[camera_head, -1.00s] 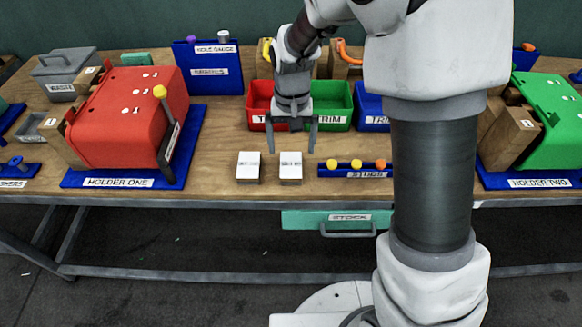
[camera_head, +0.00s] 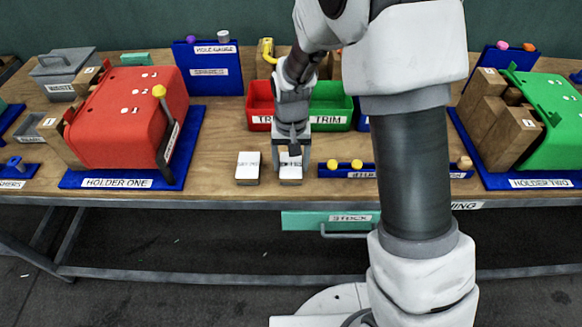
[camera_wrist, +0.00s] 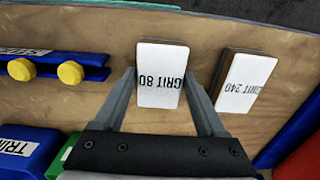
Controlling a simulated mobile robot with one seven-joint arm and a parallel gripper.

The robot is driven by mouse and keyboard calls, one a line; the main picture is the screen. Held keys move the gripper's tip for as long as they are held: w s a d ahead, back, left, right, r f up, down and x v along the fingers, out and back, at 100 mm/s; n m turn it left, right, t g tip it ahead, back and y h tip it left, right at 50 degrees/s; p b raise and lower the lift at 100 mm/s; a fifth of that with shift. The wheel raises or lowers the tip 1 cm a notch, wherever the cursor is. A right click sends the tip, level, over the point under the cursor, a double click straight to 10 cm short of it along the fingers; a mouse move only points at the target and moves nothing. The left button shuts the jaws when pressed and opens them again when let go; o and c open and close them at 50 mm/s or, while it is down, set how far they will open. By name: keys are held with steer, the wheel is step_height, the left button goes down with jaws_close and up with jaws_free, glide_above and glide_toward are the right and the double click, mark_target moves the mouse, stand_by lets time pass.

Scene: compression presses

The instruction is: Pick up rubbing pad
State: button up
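Two white-topped rubbing pads lie side by side on the wooden bench in the head view. The right one (camera_head: 290,174) is marked GRIT 80 in the wrist view (camera_wrist: 158,85). The left one (camera_head: 248,167) is marked GRIT 240 in the wrist view (camera_wrist: 243,84). My gripper (camera_head: 291,168) is down over the GRIT 80 pad. In the wrist view, the fingers of my gripper (camera_wrist: 159,75) stand on both sides of this pad, with narrow gaps at the tips. They look open and not closed on it.
A blue rack (camera_head: 340,172) with yellow knobs sits close to the right of the pads. Red (camera_head: 260,94) and green (camera_head: 332,96) trim bins stand behind. A red holder (camera_head: 130,120) is at left, a green one (camera_head: 555,120) at right. Bare bench lies left of the pads.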

mark_target(291, 164)
steer(key=c, duration=0.9)
steer(key=shift+o, duration=0.2)
steer(key=shift+r, duration=0.1)
step_height(291, 164, up, 4)
steer(key=shift+w+r, duration=0.1)
steer(key=w+d+r, duration=0.2)
steer(key=d+r, duration=0.4)
steer(key=d, duration=0.5)
steer(key=shift+w+d+r+p, duration=0.2)
steer(key=shift+r+p, duration=0.1)
steer(key=shift+p, duration=0.15)
